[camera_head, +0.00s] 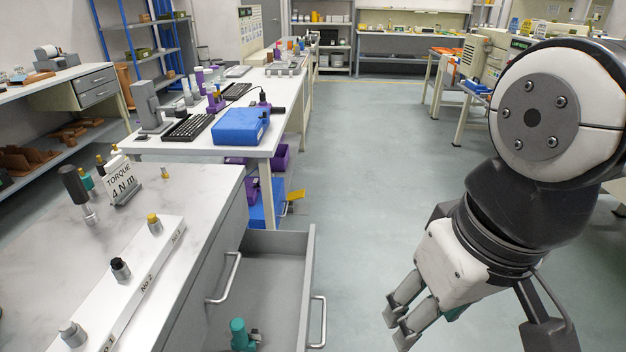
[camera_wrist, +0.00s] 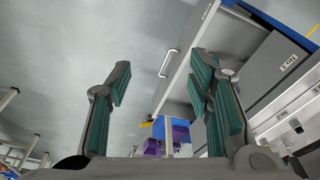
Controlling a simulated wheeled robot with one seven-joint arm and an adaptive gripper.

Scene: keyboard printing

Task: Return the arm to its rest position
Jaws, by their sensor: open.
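My arm fills the right side of the head view, with a white and black joint near the camera. My gripper (camera_head: 395,325) hangs below it, over the open floor to the right of the open drawer. In the wrist view my gripper (camera_wrist: 160,85) shows two fingers with green pads, spread apart with nothing between them. The gripper touches nothing that I can see.
An open grey drawer (camera_head: 268,272) juts from the marble-topped bench (camera_head: 190,185) at left, with a teal object (camera_head: 240,335) inside. A white table (camera_head: 190,146) with a keyboard (camera_head: 188,127) and a blue case (camera_head: 240,126) stands behind. The central floor (camera_head: 365,180) is clear.

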